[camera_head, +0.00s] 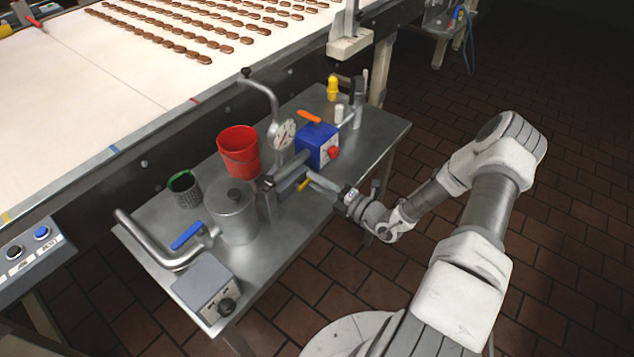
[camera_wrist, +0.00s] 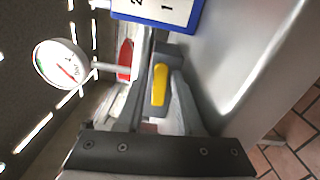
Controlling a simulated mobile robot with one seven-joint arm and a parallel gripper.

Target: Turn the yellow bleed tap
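The yellow bleed tap (camera_head: 303,185) is a small lever on the grey metal pipework at the middle of the steel table. In the wrist view the yellow lever (camera_wrist: 160,85) lies between the two fingers of my gripper (camera_wrist: 160,78). My gripper (camera_head: 313,180) reaches in from the right, close to the tap. The fingers look open, with a gap beside the lever; I cannot tell whether either finger touches it. In the head view the fingertips and part of the tap are hard to make out.
The conveyor (camera_head: 110,75) runs behind; floor is free at right.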

